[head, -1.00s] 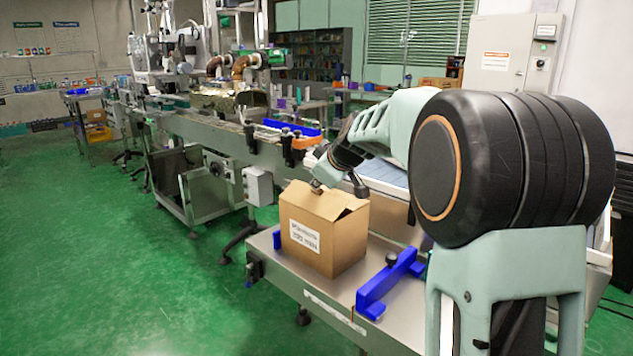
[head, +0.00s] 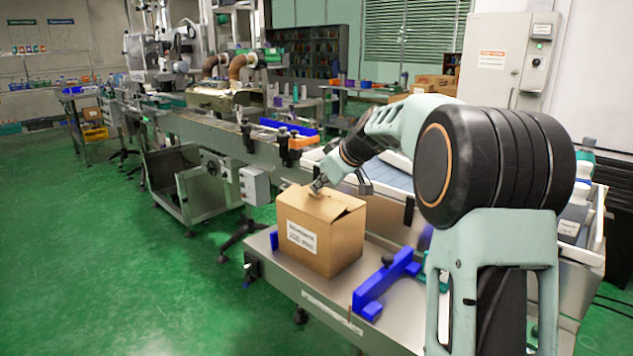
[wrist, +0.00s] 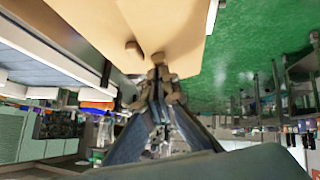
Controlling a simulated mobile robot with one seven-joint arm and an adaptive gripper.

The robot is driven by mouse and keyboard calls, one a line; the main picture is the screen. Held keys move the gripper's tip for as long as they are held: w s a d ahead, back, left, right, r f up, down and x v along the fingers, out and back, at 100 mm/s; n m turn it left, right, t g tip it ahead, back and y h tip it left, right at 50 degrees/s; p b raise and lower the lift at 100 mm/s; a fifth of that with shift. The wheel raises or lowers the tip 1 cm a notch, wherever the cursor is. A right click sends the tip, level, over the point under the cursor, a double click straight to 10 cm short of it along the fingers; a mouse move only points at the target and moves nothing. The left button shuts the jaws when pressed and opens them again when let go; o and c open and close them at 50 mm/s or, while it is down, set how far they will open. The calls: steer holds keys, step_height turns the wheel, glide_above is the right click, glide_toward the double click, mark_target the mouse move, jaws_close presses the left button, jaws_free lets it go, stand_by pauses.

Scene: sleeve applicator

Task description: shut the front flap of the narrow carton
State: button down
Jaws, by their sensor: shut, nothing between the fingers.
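The brown carton (head: 318,240) with a white label stands upright on the metal table. Its top flaps (head: 322,204) lie nearly flat, with a dark gap at the right edge, where a flap is slightly raised. My gripper (head: 316,187) is shut and empty, its tip at the carton's top near the back edge. In the wrist view my gripper (wrist: 157,62) points at the tan cardboard (wrist: 185,22), which fills the upper middle. I cannot tell whether the tip touches the flap. The arm hides nothing of the carton's label side.
A blue guide bracket (head: 386,285) with a black knob stands on the table right of the carton. A conveyor line (head: 215,130) runs behind to the left. The green floor (head: 130,270) at the left is clear.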

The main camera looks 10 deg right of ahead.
steer(key=shift+w+d+f+m+g+y+p, duration=0.3)
steer(key=shift+d+f+g+y+p, duration=0.1)
steer(key=shift+d+f+g+y, duration=0.1)
steer(key=shift+w+d+f, duration=0.1)
steer(key=shift+f, duration=0.2)
steer(key=shift+b, duration=0.3)
